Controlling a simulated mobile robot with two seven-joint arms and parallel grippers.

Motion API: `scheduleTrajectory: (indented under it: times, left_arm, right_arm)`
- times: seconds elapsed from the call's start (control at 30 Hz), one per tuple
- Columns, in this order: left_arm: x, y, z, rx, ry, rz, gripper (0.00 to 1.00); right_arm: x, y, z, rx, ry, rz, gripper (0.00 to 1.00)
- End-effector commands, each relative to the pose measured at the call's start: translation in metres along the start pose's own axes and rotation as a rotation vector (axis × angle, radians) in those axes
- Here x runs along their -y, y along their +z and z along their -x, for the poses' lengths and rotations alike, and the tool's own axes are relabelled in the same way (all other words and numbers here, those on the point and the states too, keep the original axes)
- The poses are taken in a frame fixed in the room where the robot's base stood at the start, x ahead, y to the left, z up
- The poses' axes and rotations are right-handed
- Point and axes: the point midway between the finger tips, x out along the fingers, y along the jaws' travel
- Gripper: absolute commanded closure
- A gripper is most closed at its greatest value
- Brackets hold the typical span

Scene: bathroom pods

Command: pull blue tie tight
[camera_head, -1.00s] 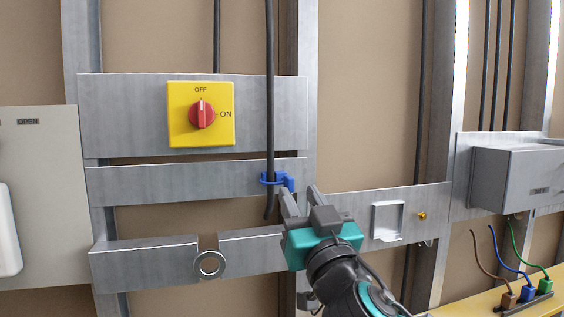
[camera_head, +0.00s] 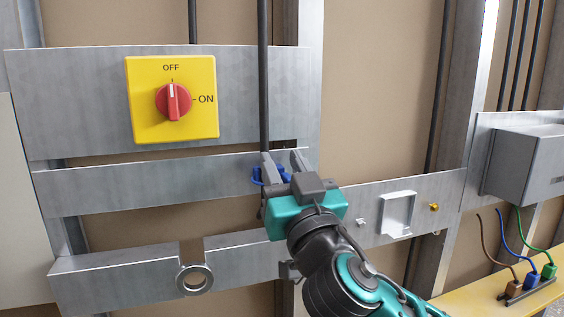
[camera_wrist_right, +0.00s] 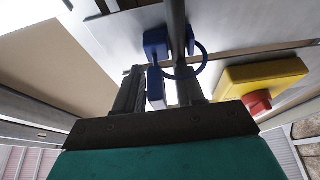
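The blue tie (camera_head: 256,177) loops around the black cable (camera_head: 263,90) at the middle metal rail (camera_head: 130,185). In the right wrist view the blue tie (camera_wrist_right: 156,42) shows its block, a loop around the cable and a short tail pointing toward my gripper. My right gripper (camera_head: 282,158) is at the tie with its fingers apart. In the right wrist view the tail hangs between the fingers of the right gripper (camera_wrist_right: 163,82), with a gap beside it. In the head view the fingers hide part of the tie. My left gripper is in neither view.
A yellow switch box (camera_head: 145,125) with a red knob (camera_head: 173,101) is up and left of the tie. A lower rail (camera_head: 120,270) carries a metal ring (camera_head: 195,280). A grey box (camera_head: 530,160) and coloured plugs (camera_head: 531,281) are at the right.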

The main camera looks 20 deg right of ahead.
Motion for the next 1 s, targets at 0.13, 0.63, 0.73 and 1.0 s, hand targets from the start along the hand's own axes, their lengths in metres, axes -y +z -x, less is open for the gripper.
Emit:
scheduleTrajectory:
  times: [0.13, 0.63, 0.73, 1.0]
  left_arm:
    - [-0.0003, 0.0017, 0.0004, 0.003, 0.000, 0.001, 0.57]
    - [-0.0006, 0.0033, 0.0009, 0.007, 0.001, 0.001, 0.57]
    - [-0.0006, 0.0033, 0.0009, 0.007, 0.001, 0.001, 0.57]
    - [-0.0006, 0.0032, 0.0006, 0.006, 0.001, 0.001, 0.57]
  right_arm:
    - [0.0000, 0.0001, 0.0000, 0.000, 0.000, 0.000, 0.62]
    - [-0.0001, 0.0003, -0.0001, 0.000, 0.000, 0.000, 1.00]
    - [-0.0001, 0.0003, -0.0001, 0.000, 0.000, 0.000, 1.00]
    - [-0.0001, 0.0004, -0.0001, 0.000, 0.000, 0.000, 1.00]
